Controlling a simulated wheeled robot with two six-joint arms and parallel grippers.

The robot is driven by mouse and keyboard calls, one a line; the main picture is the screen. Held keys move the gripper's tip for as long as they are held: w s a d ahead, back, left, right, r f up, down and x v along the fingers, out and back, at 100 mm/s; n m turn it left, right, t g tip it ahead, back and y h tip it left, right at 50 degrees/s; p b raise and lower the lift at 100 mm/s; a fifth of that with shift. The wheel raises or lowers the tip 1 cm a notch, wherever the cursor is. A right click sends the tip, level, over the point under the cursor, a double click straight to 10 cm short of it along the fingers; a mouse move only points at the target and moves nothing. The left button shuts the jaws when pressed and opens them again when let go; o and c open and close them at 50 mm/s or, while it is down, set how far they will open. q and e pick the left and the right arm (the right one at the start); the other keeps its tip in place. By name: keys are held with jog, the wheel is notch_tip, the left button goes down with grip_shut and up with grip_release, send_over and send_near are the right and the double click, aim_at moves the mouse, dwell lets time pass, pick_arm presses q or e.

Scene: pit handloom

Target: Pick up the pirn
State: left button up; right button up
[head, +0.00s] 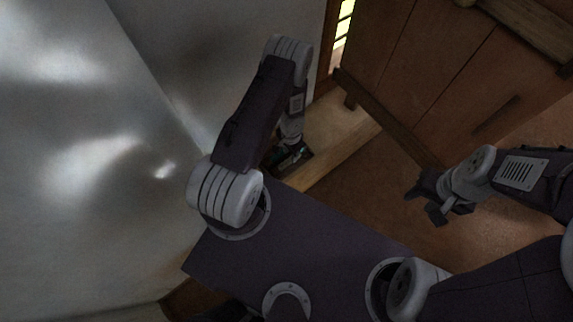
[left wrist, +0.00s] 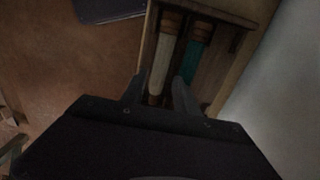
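Two pirns lie side by side in a wooden box (left wrist: 151,30) in the left wrist view. One is wound in pale thread (left wrist: 162,64), the other in teal thread (left wrist: 196,62); both have brown wooden ends. My left gripper (left wrist: 158,88) is open above the box, its fingers on either side of the near end of the pale pirn. I cannot tell whether they touch it. In the head view, the left arm mostly hides the box. My right gripper (head: 424,201) is open and empty above the brown floor.
A wooden beam (head: 340,140) runs beside the box, with a brown panelled wooden surface (head: 430,70) beyond it. A pale wall (head: 80,150) stands close on the left. The brown floor (head: 375,195) is clear below my right gripper.

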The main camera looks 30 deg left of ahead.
aim_at(289, 160)
pick_arm(q)
jog(key=f+b, duration=0.1)
jog(key=b, duration=0.1)
jog(key=f+b, duration=0.2)
jog(key=s+f+b, duration=0.1)
jog(key=f+b, duration=0.1)
jog(key=b, duration=0.1)
jog(key=shift+a+f, duration=0.1)
jog(key=shift+w, duration=0.2)
jog(key=shift+s+r, duration=0.15)
jog(key=shift+r, duration=0.05)
grip_shut()
notch_tip(289, 160, up, 28)
jog(key=p, duration=2.6)
jog(key=shift+p, duration=0.4)
